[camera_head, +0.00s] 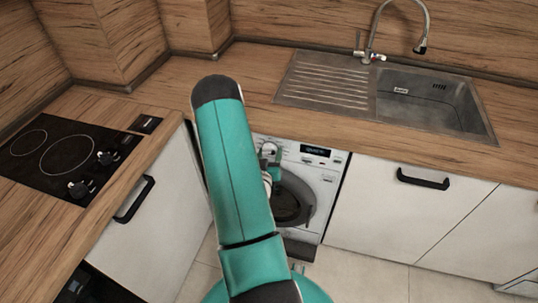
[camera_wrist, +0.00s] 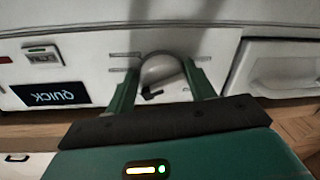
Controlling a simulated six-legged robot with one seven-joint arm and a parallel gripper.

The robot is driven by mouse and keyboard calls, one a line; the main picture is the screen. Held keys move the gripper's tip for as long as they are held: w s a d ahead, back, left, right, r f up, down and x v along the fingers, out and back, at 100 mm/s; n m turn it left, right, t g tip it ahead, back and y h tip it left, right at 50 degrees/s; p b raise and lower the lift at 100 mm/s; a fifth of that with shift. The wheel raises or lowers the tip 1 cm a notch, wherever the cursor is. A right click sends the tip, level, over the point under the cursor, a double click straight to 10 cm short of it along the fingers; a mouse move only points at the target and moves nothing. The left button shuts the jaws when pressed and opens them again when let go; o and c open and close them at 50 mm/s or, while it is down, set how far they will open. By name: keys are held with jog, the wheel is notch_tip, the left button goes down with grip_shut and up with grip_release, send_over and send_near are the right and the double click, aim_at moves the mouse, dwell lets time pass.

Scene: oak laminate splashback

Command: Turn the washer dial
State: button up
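The white washer (camera_head: 327,180) stands under the counter, with a dark round door and a control panel along its top. Its round silver-grey dial (camera_wrist: 163,73) shows in the wrist view, which is upside down, with a dark mark on its face. My gripper (camera_wrist: 161,72) has its two green fingers spread, one on each side of the dial. The fingertips are close to the dial's edges; I cannot tell whether they touch. In the head view my gripper (camera_head: 272,162) is small at the washer's panel, partly hidden by my arm, and covers most of the dial area.
The washer's display (camera_head: 316,150) is right of the dial. The detergent drawer (camera_wrist: 285,68) lies on the dial's other side. A cooktop (camera_head: 65,155) is at left, and a steel sink (camera_head: 425,100) is above right. White cabinets with black handles (camera_head: 422,179) flank the washer.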

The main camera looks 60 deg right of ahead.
jog(key=shift+w+d+f, duration=0.15)
jog(key=shift+w+d, duration=0.05)
jog(key=shift+d, duration=0.1)
jog(key=shift+c, duration=0.5)
jog(key=shift+o, duration=1.1)
jog(key=shift+s+a+r, duration=0.15)
jog(key=shift+s+r, duration=0.05)
jog(key=shift+s, duration=0.25)
jog(key=shift+s+a+r, duration=0.1)
jog(key=shift+s+r, duration=0.05)
jog(key=shift+s, duration=0.25)
jog(key=shift+w+a, duration=0.15)
jog(key=shift+w, duration=0.35)
jog(key=shift+c, duration=1.1)
jog(key=shift+s+a, duration=0.1)
jog(key=shift+s, duration=0.1)
jog(key=shift+w, duration=0.15)
